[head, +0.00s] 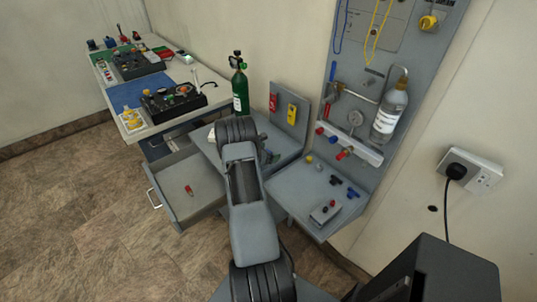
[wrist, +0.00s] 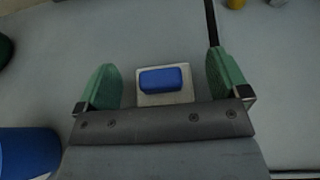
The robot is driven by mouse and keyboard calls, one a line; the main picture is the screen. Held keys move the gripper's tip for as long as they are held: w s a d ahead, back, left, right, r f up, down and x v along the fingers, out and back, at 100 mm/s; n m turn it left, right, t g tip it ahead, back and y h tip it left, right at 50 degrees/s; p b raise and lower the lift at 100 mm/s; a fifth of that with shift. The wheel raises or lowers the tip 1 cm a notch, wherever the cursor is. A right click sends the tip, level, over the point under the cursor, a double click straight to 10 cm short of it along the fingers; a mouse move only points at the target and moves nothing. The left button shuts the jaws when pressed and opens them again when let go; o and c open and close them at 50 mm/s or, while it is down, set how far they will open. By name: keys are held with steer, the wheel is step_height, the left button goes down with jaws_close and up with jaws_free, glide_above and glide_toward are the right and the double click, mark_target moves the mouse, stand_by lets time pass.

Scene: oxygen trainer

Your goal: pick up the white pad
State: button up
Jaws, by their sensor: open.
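The white pad (wrist: 150,99) lies on a grey surface in the wrist view, pale and roughly square. A blue block (wrist: 162,79) shows over its middle, apparently resting on it. My gripper (wrist: 163,65) is open, with one green finger on each side of the pad and block and a gap on both sides. How high the fingers are above the surface I cannot tell. In the head view my own arm covers the gripper and most of that spot.
A green oxygen cylinder (head: 240,92) stands behind my arm. An open drawer (head: 173,204) with a small red item is at left. A blue round object (wrist: 28,152) lies left of my gripper. A sloped grey shelf (head: 285,190) with small fittings is at right.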

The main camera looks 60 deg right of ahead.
steer(key=shift+d+f, duration=0.1)
steer(key=shift+d, duration=0.05)
steer(key=c, duration=1)
